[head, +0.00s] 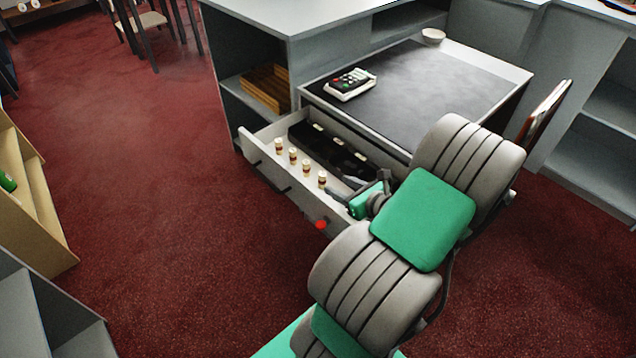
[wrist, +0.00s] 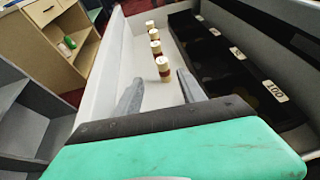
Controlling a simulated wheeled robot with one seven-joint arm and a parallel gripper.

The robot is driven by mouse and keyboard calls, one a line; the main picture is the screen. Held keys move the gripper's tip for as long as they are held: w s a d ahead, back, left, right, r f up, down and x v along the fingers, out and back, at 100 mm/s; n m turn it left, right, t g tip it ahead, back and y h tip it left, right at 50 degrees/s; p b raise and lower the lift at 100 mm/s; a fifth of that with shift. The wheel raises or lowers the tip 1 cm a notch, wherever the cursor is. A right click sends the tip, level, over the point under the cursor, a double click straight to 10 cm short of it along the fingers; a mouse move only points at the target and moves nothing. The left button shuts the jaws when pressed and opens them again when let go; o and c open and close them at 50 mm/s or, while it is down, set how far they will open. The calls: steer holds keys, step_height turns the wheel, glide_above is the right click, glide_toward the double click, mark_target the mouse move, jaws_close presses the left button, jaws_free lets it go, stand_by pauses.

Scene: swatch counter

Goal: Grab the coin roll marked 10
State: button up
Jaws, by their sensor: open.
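Several small upright coin rolls, tan with dark bands, stand in a row on the floor of an open white drawer (head: 256,148). In the head view they run from the far roll (head: 278,145) to the near roll (head: 322,180). The wrist view shows the near roll (wrist: 163,68) just beyond my fingertips, roughly between them, with the other rolls (wrist: 154,36) behind it. Any marks on the rolls are too small to read, so I cannot tell which is the 10. My gripper (wrist: 158,88) is open and empty, low over the drawer.
A black cash tray (head: 345,152) with labelled compartments lies beside the rolls; one label (wrist: 275,91) reads 100. The drawer walls stand close around my gripper.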

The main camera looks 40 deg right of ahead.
mark_target(325, 178)
steer(key=x, duration=0.4)
steer(key=b+x, duration=0.1)
steer(key=x, duration=0.4)
steer(key=shift+w+d+f, duration=0.25)
jaws_close()
